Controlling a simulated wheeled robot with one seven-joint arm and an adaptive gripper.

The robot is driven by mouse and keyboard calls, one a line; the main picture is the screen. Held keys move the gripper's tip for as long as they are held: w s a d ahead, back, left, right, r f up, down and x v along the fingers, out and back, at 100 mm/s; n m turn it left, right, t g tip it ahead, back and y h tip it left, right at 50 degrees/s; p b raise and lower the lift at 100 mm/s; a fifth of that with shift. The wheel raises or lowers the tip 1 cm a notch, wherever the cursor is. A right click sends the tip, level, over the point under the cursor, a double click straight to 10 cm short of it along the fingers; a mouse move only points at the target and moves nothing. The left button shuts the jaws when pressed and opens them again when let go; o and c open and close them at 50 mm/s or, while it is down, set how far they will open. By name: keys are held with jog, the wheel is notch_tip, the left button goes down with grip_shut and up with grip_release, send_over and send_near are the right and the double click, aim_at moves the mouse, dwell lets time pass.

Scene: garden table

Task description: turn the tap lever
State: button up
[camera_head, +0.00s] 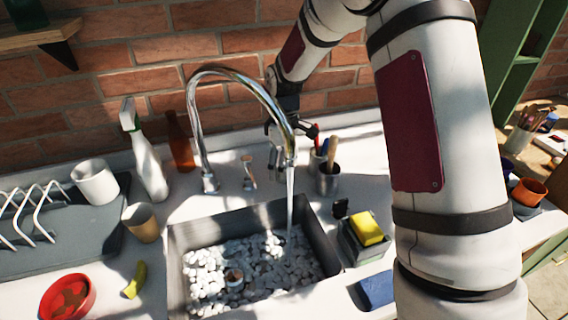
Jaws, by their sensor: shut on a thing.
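The chrome tap (196,140) stands behind the sink, with a tall curved spout that arches to the right. A stream of water (290,195) runs from it into the sink. My gripper (276,152) points down behind the spout's outlet, just right of a small upright chrome fitting (248,172). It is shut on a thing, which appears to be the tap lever. The spout and my gripper hide the grip, so the lever's angle cannot be made out.
The grey sink (180,262) holds many white pebbles. A spray bottle (148,165) and brown bottle (180,145) stand left of the tap. A metal cup (327,182) with tools stands close right of my gripper. A yellow sponge (367,228) sits at the sink's right.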

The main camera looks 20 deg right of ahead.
jog(key=o, duration=1.2)
jog(key=shift+c, duration=0.2)
notch_tip(320, 180, up, 12)
